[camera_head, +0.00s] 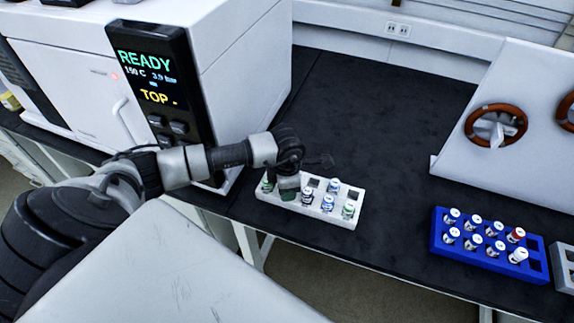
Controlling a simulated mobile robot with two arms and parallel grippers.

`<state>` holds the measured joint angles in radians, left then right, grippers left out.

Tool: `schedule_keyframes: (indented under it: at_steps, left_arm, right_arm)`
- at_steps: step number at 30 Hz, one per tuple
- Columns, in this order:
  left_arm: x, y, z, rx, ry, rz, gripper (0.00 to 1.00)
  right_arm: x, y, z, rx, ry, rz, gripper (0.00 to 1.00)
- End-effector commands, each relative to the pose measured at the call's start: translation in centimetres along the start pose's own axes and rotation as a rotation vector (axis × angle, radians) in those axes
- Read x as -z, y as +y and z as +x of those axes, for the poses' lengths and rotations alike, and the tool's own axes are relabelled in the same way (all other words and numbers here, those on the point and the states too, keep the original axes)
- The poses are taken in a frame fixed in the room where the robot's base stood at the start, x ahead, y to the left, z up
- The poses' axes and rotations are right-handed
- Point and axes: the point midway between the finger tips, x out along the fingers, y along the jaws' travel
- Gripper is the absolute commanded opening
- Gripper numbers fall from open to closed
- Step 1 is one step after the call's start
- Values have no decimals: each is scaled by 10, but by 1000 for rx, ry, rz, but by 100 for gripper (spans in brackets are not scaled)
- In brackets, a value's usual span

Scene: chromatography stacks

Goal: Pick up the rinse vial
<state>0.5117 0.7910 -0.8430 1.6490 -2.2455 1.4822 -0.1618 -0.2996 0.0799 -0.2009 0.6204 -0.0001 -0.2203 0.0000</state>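A white rack (330,216) stands on the dark bench and holds several small vials with white caps. Some have green bands, such as the front-right vial (348,210), and some have blue bands, such as the vial (327,203). The labels are too small to tell which is the rinse vial. My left gripper (288,187) points down over the left part of the rack, close to a green-banded vial (267,184). Its fingers are dark and partly hidden, and I cannot tell whether a vial is between them. My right gripper is not in view.
A white instrument with a READY display (152,75) stands left of the rack. A blue rack (473,263) with several vials, one red-capped, is at the right, beside a grey rack (563,268). A white sloped panel (455,160) stands behind. The bench (390,120) between is clear.

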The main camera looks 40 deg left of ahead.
Motion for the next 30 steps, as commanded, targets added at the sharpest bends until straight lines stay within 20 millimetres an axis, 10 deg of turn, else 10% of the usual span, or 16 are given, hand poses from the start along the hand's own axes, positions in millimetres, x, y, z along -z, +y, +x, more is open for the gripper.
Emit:
schedule_keyframes:
  at_steps: [4, 11, 22, 30]
  left_arm:
    - [0, 0, -2, 0, -1, 0, 42]
    - [0, 0, -2, 0, -1, 0, 6]
    - [0, 0, -10, -1, -1, 0, 6]
    - [0, 1, -53, -2, -2, 0, 6]
  right_arm:
    - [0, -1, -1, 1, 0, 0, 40]
    - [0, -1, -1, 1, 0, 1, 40]
    - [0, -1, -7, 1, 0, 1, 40]
    - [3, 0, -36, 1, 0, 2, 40]
